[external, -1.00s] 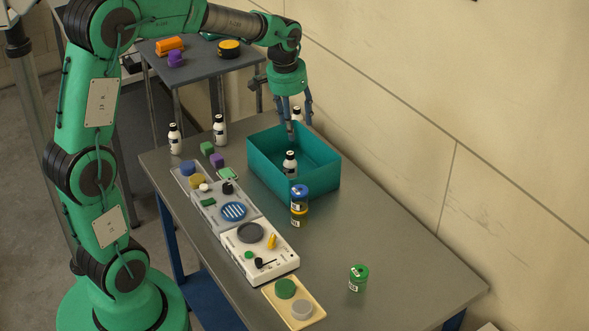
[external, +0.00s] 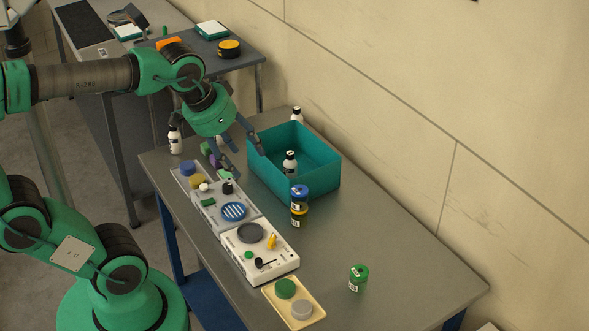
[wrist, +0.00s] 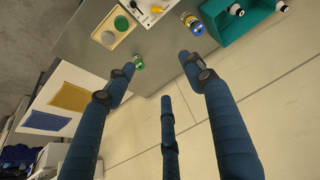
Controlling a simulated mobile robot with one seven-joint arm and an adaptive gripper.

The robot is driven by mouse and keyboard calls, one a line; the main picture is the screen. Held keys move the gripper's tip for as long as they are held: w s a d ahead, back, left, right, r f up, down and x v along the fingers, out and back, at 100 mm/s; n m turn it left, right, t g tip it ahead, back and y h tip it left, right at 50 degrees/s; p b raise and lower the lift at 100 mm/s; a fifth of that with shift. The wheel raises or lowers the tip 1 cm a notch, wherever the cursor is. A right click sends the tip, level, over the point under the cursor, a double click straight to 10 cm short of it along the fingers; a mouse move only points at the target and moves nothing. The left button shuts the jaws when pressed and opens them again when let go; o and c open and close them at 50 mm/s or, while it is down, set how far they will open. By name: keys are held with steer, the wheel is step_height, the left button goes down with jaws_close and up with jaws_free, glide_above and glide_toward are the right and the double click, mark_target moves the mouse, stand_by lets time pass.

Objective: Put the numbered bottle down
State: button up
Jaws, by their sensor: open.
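A white bottle with a black cap (external: 290,163) stands upright inside the teal bin (external: 318,175). A similar bottle (external: 297,115) stands behind the bin, partly hidden, and another (external: 175,140) stands at the table's far left corner. Any numbers on them are too small to read. My gripper (external: 246,160) is open and empty, above the table just left of the bin. In the wrist view its spread fingers (wrist: 157,68) hold nothing, and two bottle tops (wrist: 236,10) show in and beside the bin.
Stacked blue and yellow jars (external: 299,205) stand by the bin's front corner. A green jar (external: 358,278) stands alone at the right front. A row of panels (external: 262,247) and a yellow tray (external: 292,304) line the left edge. The table's right front is mostly clear.

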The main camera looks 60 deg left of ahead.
steer(key=shift+m+t, duration=0.3)
steer(key=s, duration=0.1)
steer(key=s+d, duration=0.1)
steer(key=s, duration=0.1)
steer(key=s+f, duration=0.1)
steer(key=shift+s+d, duration=0.35)
steer(key=shift+s, duration=0.05)
steer(key=shift+f, duration=0.15)
steer(key=shift+o, duration=0.5)
steer(key=shift+w, duration=0.1)
